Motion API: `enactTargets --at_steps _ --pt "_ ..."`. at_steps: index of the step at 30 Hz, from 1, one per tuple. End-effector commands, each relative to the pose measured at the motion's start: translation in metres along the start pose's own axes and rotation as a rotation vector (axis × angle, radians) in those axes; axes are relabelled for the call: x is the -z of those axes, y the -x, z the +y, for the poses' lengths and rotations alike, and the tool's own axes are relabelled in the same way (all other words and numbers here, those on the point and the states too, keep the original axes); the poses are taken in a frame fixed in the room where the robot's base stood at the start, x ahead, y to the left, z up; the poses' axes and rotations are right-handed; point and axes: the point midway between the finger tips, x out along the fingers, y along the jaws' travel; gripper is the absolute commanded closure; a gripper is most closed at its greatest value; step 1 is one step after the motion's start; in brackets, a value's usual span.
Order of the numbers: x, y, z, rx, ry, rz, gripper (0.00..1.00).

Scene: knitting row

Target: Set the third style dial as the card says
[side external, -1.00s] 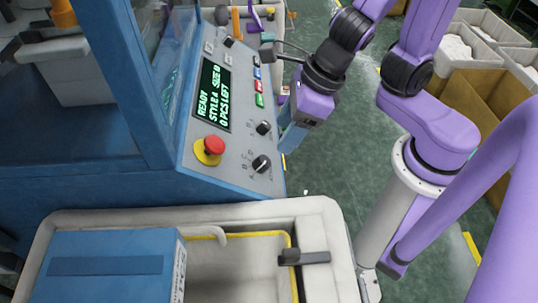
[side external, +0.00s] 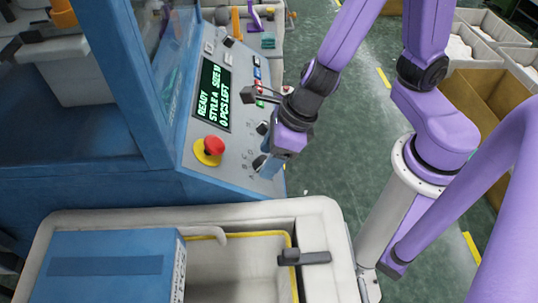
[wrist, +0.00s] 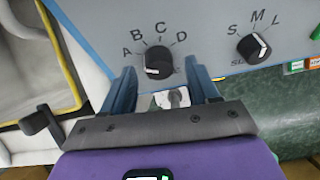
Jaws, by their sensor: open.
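The style dial (wrist: 158,62), a black knob ringed by the letters A, B, C, D, is on the sloping grey panel. Its white mark sits at the knob's lower left, nearest the A side. My gripper (wrist: 163,88) is open and empty, its two blue fingers just below the knob in the wrist view, one to each side; I cannot tell whether they touch it. In the side view my gripper (side external: 268,166) is at the panel's lower right, partly hiding the dial. The screen (side external: 212,95) shows READY, STYLE A, a size and 0 PCS LEFT. I cannot identify the card.
A second black dial (wrist: 253,47) marked S, M, L is right of the style dial in the wrist view. A red stop button (side external: 213,146) on a yellow base is left of my gripper. A pale bin (side external: 322,220) with a blue box (side external: 105,270) stands in front.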

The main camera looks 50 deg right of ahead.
Motion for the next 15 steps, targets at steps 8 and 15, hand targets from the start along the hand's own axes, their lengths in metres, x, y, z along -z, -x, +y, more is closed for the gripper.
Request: enactTargets --at_steps 8,15 --pt "0.001 -0.0076 0.0006 -0.002 0.001 0.001 0.4" --pt "0.001 -0.0078 0.0006 -0.002 0.001 0.001 0.4"
